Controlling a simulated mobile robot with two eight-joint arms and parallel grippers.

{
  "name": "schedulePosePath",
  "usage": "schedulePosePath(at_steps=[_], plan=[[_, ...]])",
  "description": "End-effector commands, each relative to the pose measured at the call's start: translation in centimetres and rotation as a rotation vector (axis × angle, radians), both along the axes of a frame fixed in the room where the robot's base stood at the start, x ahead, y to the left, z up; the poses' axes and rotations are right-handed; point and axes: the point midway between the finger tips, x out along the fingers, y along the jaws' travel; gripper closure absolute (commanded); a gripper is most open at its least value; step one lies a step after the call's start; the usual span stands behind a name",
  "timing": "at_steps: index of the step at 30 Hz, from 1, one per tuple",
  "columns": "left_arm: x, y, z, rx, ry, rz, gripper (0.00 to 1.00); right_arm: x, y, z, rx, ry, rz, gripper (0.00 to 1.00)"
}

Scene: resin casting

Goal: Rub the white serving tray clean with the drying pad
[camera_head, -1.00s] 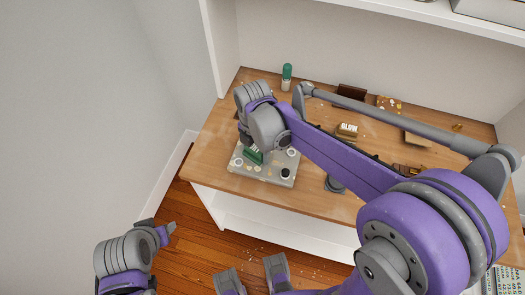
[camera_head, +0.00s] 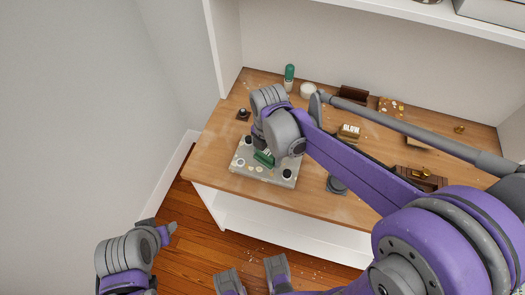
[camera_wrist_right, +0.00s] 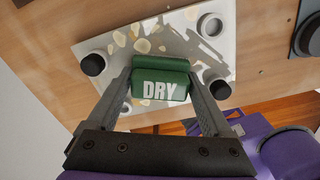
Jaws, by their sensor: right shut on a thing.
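The white serving tray (camera_head: 262,179) lies near the front left of the wooden worktop, with pale and yellowish spots on its surface. My right gripper (camera_head: 268,155) is over the tray and shut on the green drying pad (camera_head: 263,159). In the right wrist view the pad (camera_wrist_right: 160,88), lettered "DRY", sits between the two fingers, low over the tray (camera_wrist_right: 195,45). I cannot tell whether it touches the tray. My left gripper (camera_head: 169,230) is at the lower left, away from the worktop; its jaws are unclear.
A green-topped bottle (camera_head: 289,76) and a white round pot (camera_head: 308,90) stand at the back.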

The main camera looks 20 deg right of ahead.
Motion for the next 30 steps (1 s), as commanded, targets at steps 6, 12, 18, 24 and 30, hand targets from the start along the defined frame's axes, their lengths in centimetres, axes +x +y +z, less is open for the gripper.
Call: schedulePosePath(at_steps=[6,12,18,24,30], plan=[[0.0,0.0,-0.1,0.0,0.0,0.0,0.5,-0.2,-0.3,-0.3,-0.006,0.005,-0.002,0.91],[0.0,0.0,0.1,0.0,0.0,0.0,0.5,-0.8,-1.2,-0.2,-0.006,0.004,-0.004,0.91],[0.0,0.0,0.3,0.0,-0.001,0.0,0.5,-1.7,-2.6,0.0,-0.006,0.004,-0.004,0.91],[0.1,0.0,0.3,0.0,-0.001,0.0,0.5,-1.8,-2.9,0.0,-0.005,0.004,-0.001,0.91],[0.0,0.0,0.2,0.0,-0.001,0.0,0.5,-1.8,-2.7,-0.1,-0.003,0.003,0.0,0.91]])
